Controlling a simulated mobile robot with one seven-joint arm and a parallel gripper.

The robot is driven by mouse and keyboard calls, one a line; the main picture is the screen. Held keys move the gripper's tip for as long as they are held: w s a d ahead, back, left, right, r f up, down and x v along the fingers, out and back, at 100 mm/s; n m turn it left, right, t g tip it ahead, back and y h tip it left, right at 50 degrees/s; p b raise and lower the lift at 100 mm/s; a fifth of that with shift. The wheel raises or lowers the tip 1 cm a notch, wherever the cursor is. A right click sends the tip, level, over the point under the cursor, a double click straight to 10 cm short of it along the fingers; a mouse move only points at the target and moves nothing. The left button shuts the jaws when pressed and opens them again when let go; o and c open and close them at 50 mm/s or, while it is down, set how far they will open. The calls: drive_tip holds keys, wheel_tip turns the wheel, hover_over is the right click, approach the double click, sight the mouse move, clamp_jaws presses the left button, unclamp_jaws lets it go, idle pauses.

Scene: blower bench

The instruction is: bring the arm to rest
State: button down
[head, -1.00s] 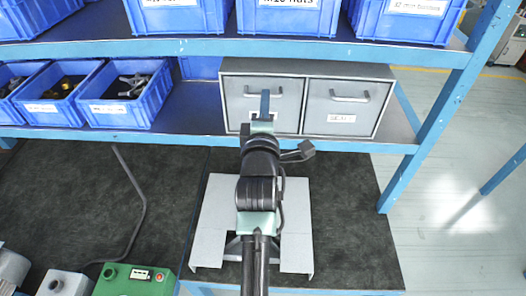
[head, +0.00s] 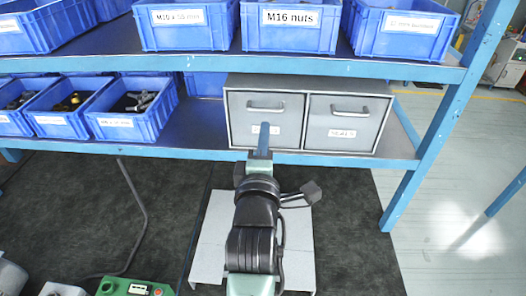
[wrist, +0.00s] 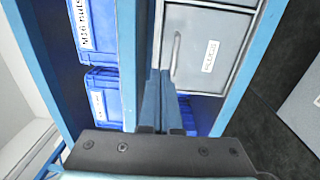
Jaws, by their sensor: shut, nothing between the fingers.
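My arm reaches forward from the bottom of the head view. My gripper (head: 264,132) is shut and empty, its blue fingers in front of the lower part of the left drawer (head: 265,113) and partly hiding its label. In the wrist view the shut fingers (wrist: 158,88) point towards the shelf, beside the drawer front. I cannot tell whether the fingertips touch the drawer; nothing is held.
A grey cabinet with that drawer and a right drawer (head: 341,118), labelled "SEALS", stands on a blue shelf (head: 185,130); both look closed. Blue bins (head: 130,106) stand to its left, more above. A grey plate (head: 212,238) lies under my arm. A green box (head: 127,286) sits lower left.

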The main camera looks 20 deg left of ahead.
drive_tip(key=s, duration=0.1)
drive_tip(key=s+d, duration=0.1)
drive_tip(key=s, duration=0.1)
drive_tip(key=s+r+b, duration=0.1)
drive_tip(key=shift+s+d, duration=0.2)
drive_tip(key=s+d+r+m+t+h, duration=0.1)
drive_tip(key=d+r+m+t, duration=0.2)
drive_tip(key=r, duration=0.4)
drive_tip(key=s+d+r+m+t+b, duration=0.1)
drive_tip(key=s+d+r+m, duration=0.2)
drive_tip(key=r, duration=0.4)
drive_tip(key=d+r+m+t+h, duration=0.1)
drive_tip(key=d+r+m+t, duration=0.15)
drive_tip(key=r+m, duration=0.35)
drive_tip(key=s+d+r+m+t+h, duration=0.1)
drive_tip(key=s+d+r+m, duration=0.2)
drive_tip(key=r, duration=0.3)
drive_tip(key=s+d+r+m+t+h, duration=0.2)
drive_tip(key=s+d+r+m, duration=0.1)
drive_tip(key=s+r+m, duration=0.3)
drive_tip(key=shift+s+d+r+b, duration=0.25)
drive_tip(key=shift+r+b, duration=0.15)
